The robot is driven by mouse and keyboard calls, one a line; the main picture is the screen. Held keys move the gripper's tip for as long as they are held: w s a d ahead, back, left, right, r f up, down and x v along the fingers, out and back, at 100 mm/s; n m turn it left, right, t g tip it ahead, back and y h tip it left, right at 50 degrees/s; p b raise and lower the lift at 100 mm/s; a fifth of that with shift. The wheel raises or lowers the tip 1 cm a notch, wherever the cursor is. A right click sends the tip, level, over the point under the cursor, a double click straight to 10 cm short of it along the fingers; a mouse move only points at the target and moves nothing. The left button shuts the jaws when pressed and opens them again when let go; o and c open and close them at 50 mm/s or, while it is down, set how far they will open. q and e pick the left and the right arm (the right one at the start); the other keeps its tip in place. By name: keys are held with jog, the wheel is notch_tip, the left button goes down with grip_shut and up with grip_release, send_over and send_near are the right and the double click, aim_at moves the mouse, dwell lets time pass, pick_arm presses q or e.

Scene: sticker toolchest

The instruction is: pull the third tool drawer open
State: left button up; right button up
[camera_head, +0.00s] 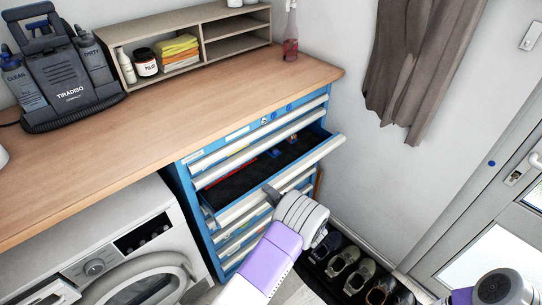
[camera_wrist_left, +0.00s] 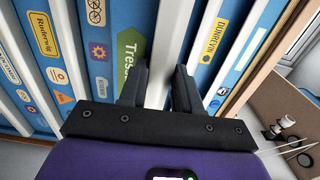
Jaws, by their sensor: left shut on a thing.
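The blue tool chest (camera_head: 175,172) stands under the wooden worktop, its drawers fronted by pale handle rails. One drawer (camera_head: 235,187), which looks like the third from the top, stands open, showing a dark liner and a few small coloured items. My left gripper (camera_head: 270,191) is at the pale rail (camera_head: 318,155) along that drawer's front edge. In the left wrist view its two dark fingers (camera_wrist_left: 159,90) are shut on a pale rail (camera_wrist_left: 160,65), one on each side. Drawer fronts with stickers lie beyond. My right gripper is out of view; only part of my right arm shows at lower right.
A washing machine (camera_head: 130,240) stands left of the chest. Several shoes (camera_head: 345,262) lie on a dark mat at the wall to the right. A grey cleaning machine (camera_head: 68,85) and a shelf (camera_head: 240,45) stand on the worktop (camera_head: 210,90). A curtain (camera_head: 415,70) hangs right.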

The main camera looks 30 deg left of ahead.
pick_arm(q)
jog(key=p+v, duration=0.1)
jog(key=v, duration=2.3)
jog(key=shift+s+d, duration=0.2)
jog(key=shift+d, duration=0.15)
dwell(0.5)
dwell(0.5)
jog(key=o, duration=1.4)
jog(key=shift+f, duration=0.1)
jog(key=shift+v, duration=3)
jog(key=shift+a, duration=0.1)
